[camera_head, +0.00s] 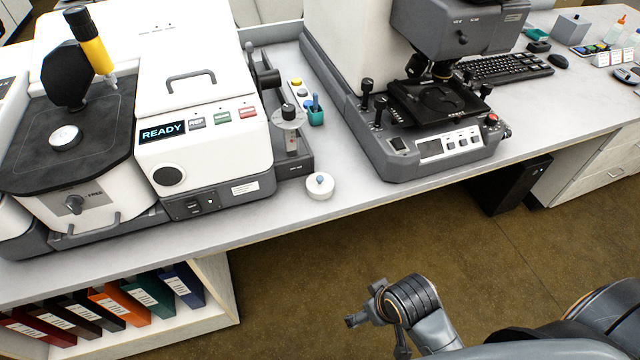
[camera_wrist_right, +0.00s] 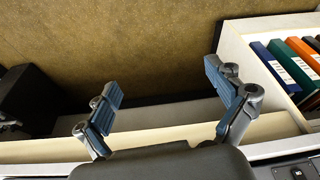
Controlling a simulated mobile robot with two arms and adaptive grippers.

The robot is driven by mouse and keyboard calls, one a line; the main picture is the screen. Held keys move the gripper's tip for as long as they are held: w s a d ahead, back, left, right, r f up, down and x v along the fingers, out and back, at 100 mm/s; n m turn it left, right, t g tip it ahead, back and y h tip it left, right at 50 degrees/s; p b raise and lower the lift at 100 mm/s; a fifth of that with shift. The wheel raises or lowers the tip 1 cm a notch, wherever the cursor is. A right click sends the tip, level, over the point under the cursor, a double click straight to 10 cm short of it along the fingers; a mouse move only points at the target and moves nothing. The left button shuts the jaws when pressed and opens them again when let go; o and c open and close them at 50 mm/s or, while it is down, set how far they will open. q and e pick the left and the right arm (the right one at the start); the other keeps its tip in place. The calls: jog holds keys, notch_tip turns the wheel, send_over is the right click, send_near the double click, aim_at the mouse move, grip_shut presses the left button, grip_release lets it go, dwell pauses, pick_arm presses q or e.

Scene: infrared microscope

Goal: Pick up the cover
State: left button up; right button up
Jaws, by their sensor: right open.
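The white instrument also has a top panel with a grey handle (camera_head: 192,80). My right gripper (camera_head: 366,303) is in front of the bench over the floor, below and right of the lid in the head view, apart from it. In the right wrist view my right gripper (camera_wrist_right: 162,80) has its fingers wide apart with nothing between them. The lid does not show there. My left gripper is out of view.
A small stand with a round top (camera_head: 288,118) and a teal cup (camera_head: 316,115) stand behind the lid. The microscope (camera_head: 440,110) stands to its right. Bare bench (camera_head: 345,165) lies between. Binders (camera_head: 120,305) fill a shelf below; a black computer case (camera_head: 512,185) stands under the bench.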

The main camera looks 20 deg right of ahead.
jog(key=w+a+r+n+y, duration=0.2)
jog(key=w+a+r+n, duration=0.3)
jog(key=w+a, duration=0.5)
notch_tip(320, 180, up, 10)
jog(key=r+n+g+h, duration=0.1)
jog(key=n+g+h, duration=0.1)
jog(key=g, duration=0.1)
send_over(320, 177)
jog(key=s+a, duration=0.4)
jog(key=s, duration=0.1)
jog(key=shift+w+a+f, duration=0.1)
jog(key=shift+f, duration=0.15)
jog(key=w+d+r, duration=0.4)
jog(key=r, duration=0.3)
jog(key=shift+h, duration=0.3)
jog(key=f, duration=1.3)
jog(key=shift+w+d, duration=0.1)
jog(key=shift+w, duration=0.2)
jog(key=c, duration=1.1)
